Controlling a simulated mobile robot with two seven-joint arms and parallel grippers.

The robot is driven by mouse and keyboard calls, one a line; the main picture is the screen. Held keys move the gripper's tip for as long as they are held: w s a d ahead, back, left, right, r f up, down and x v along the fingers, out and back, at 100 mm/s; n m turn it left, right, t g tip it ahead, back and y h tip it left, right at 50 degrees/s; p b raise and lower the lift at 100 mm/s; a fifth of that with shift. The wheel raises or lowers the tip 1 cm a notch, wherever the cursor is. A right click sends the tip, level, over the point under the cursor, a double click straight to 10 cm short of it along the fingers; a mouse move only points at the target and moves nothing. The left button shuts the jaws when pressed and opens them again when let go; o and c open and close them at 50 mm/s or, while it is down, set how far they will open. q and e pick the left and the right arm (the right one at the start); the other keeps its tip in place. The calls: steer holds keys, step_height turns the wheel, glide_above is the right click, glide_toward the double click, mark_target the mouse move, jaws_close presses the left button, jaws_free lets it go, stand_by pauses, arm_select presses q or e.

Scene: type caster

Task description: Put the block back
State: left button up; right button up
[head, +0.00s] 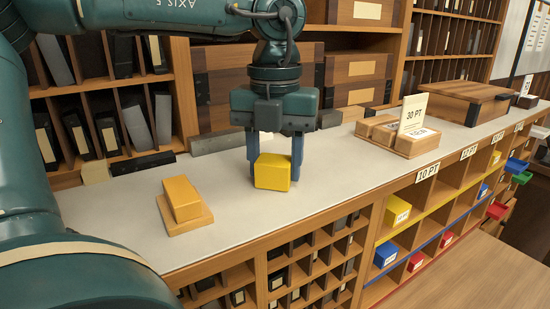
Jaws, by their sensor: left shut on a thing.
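A yellow block (271,172) is between the fingers of my left gripper (274,166), which is shut on it. The gripper points down, and the block is at or just above the light grey counter top (335,178); I cannot tell whether it touches. In the cubby shelf below the counter, a yellow block (397,210) sits in an upper cubby with a yellow edge strip. Blue blocks (386,254) and red blocks (416,261) sit in cubbies lower down. My right gripper is not in view.
An orange-yellow block on a wooden base (183,201) stands on the counter at left. A wooden tray with a "30 PT" card (412,115) and a wooden case (460,101) stand to the right. Dark bars and drawers line the back. A "10 PT" label (427,172) marks the counter edge.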

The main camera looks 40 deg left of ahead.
mark_target(275, 159)
arm_select(q)
steer(key=o, duration=1.1)
steer(key=shift+f, duration=0.1)
steer(key=shift+c, duration=0.2)
step_height(275, 159, up, 12)
steer(key=shift+p, duration=0.4)
